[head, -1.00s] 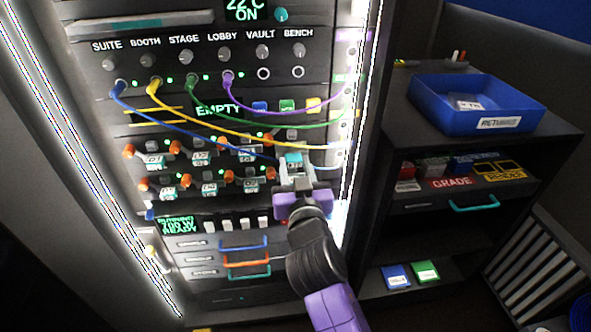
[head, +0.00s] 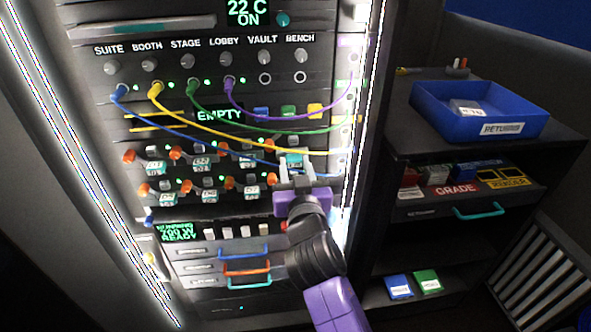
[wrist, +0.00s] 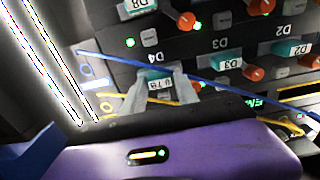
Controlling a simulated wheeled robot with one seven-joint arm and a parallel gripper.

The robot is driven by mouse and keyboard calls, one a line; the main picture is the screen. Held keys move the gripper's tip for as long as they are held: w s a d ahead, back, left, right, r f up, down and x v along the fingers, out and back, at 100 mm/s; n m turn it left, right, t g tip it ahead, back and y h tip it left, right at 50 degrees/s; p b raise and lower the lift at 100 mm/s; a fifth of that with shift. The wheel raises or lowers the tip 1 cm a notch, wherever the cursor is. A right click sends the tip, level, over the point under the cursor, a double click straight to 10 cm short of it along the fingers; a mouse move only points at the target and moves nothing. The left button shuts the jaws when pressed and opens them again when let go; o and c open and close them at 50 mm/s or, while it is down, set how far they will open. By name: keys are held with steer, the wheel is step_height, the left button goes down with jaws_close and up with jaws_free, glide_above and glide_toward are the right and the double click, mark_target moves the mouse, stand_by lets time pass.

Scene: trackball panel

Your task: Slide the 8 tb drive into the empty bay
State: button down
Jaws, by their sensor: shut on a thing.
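My gripper (head: 294,173) is shut on the 8 TB drive, a small block with a teal and white label (head: 292,159). In the wrist view the drive (wrist: 157,82) sits between both fingertips, with its printed label facing the camera. It is at the bay marked D4 (wrist: 156,57), at the right end of the upper drive row. The drive looks lined up with that bay. The fingers hide its sides, and I cannot tell how deep it sits.
Other drives with orange knobs (head: 129,156) fill the two rows beside it. Blue (head: 200,137), yellow and green cables hang across the panel close to my gripper. A blue returns tray (head: 440,121) with a pale item (head: 468,108) stands on the right-hand shelf.

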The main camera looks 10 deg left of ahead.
steer(key=shift+w+a+b, duration=0.25)
steer(key=shift+w+b, duration=0.2)
steer(key=shift+w, duration=0.25)
steer(key=c, duration=0.9)
jaws_free()
steer(key=shift+o, duration=0.2)
steer(key=shift+s, duration=0.1)
steer(key=v, duration=0.7)
steer(key=shift+s, duration=0.3)
steer(key=shift+d+r, duration=0.1)
steer(key=shift+d, duration=0.05)
